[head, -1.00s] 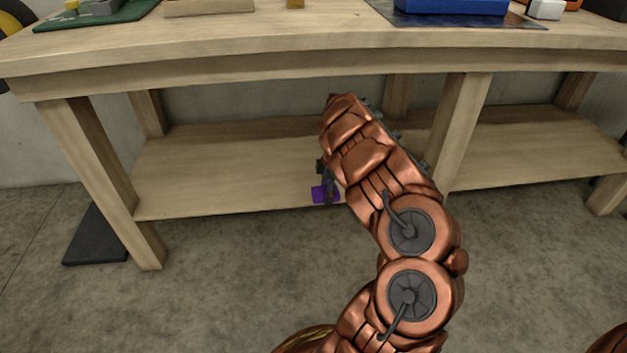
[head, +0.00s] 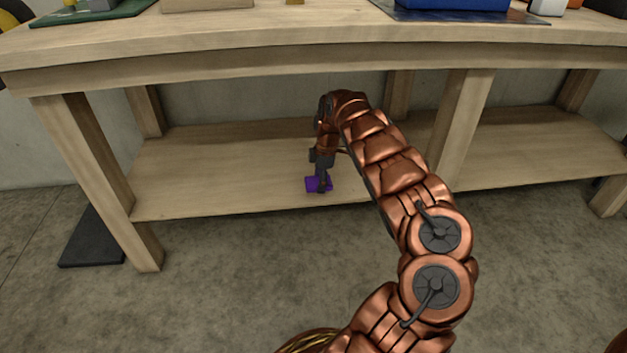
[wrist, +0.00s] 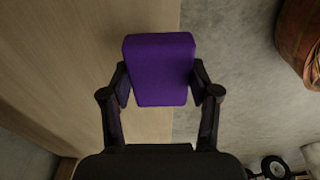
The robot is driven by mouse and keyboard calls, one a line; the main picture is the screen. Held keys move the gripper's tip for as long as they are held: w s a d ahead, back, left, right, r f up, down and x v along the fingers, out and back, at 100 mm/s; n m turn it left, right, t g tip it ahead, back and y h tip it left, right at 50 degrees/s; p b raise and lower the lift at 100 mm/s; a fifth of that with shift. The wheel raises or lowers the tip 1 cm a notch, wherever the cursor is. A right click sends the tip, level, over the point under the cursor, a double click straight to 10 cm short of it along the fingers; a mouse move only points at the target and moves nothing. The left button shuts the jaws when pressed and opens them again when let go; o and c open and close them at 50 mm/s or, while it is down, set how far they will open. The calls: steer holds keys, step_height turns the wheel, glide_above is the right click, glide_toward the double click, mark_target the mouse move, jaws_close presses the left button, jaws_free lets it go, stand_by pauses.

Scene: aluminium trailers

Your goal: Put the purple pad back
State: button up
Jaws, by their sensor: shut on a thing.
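The purple pad (head: 314,184) is a small block in front of the workbench's lower shelf in the head view, near the shelf's front edge. My gripper (head: 320,182) points down and is shut on it. In the wrist view the purple pad (wrist: 160,68) sits between the two dark fingers of my gripper (wrist: 161,88), one on each side. The wrist view shows the shelf's wood at left and the concrete floor at right beneath it, so the pad overlaps the shelf edge in that view. I cannot tell whether it touches the shelf.
The lower shelf (head: 220,175) is bare on the left. The workbench top (head: 290,30) overhangs it. Wooden legs (head: 462,125) stand on both sides of my arm. A blue object (head: 453,4) and a green mat (head: 92,14) lie on the top. A dark slab (head: 95,238) lies on the floor.

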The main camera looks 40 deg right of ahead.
mark_target(314, 180)
steer(key=shift+w+d+f, duration=0.1)
steer(key=shift+w+f, duration=0.05)
steer(key=shift+w, duration=0.15)
steer(key=shift+w+d+b, duration=0.25)
steer(key=shift+w+b, duration=0.2)
steer(key=shift+w, duration=0.4)
steer(key=shift+w+d+f, duration=0.15)
steer(key=shift+w+d, duration=0.1)
steer(key=shift+w, duration=0.25)
steer(key=shift+w+d+r+b, duration=0.2)
steer(key=shift+w+d+b, duration=0.1)
steer(key=shift+w, duration=0.25)
steer(key=shift+w+d+f+b, duration=0.15)
steer(key=shift+w+f+b, duration=0.15)
steer(key=shift+w+f, duration=0.2)
step_height(314, 180, down, 2)
steer(key=shift+s+d+f+b, duration=0.1)
steer(key=shift+f+b, duration=0.1)
steer(key=shift+b, duration=0.4)
steer(key=shift+f, duration=0.5)
steer(key=o, duration=1.2)
steer(key=shift+f, duration=0.1)
